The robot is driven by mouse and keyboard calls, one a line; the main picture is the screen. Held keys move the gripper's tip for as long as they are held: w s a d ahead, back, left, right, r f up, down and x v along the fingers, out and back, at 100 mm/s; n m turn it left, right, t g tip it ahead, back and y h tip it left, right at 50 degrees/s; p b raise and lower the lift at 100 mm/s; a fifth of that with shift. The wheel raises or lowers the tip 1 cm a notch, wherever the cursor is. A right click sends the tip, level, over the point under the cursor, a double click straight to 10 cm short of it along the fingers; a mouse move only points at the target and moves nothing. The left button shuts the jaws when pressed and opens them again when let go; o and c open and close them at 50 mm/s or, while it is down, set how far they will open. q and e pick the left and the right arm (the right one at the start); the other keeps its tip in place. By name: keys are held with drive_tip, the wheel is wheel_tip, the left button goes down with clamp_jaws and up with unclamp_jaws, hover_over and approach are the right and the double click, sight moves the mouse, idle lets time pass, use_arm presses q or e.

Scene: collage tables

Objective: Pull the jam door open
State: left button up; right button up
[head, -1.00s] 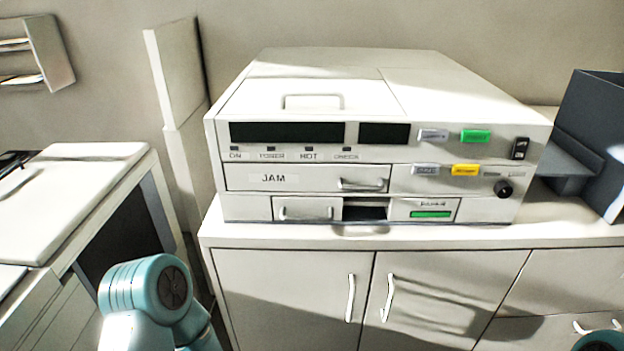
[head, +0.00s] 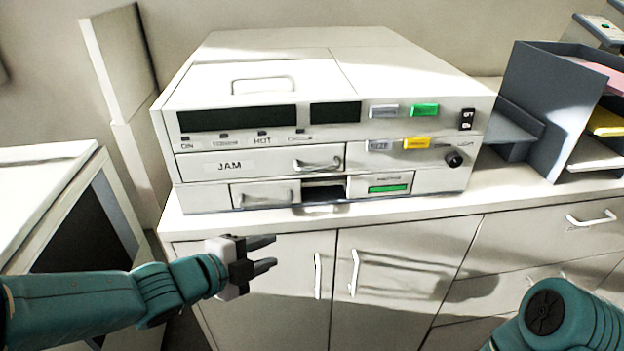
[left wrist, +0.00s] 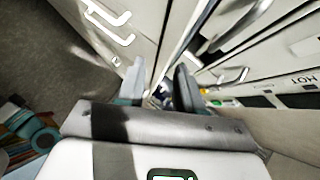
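The jam door (head: 260,160) is a white panel marked JAM on the front of a white machine (head: 320,72). It looks shut, with a silver bar handle (head: 318,164) at its right end. My left gripper (head: 274,252) is open and empty, in front of the cabinet, below and left of the jam door handle and apart from it. In the left wrist view the left gripper's two fingers (left wrist: 158,88) stand apart with nothing between them, and handles show beyond them. My right arm shows at the lower right, but its gripper is out of view.
The machine stands on a white cabinet (head: 405,265) with bar handles. Below the jam door are a small drawer (head: 262,195) and a dark slot. A dark grey tray rack (head: 545,110) stands at the right. A white unit (head: 50,190) stands at the left.

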use_arm(q)
wheel_tip(320, 180, up, 13)
drive_tip(key=s+a+m+t, duration=0.1)
drive_tip(key=s+m+t, duration=0.1)
drive_tip(key=t, duration=0.1)
drive_tip(key=h, duration=0.1)
approach(315, 170)
drive_tip(key=x, duration=0.9)
drive_tip(key=shift+d, duration=0.1)
clamp_jaws()
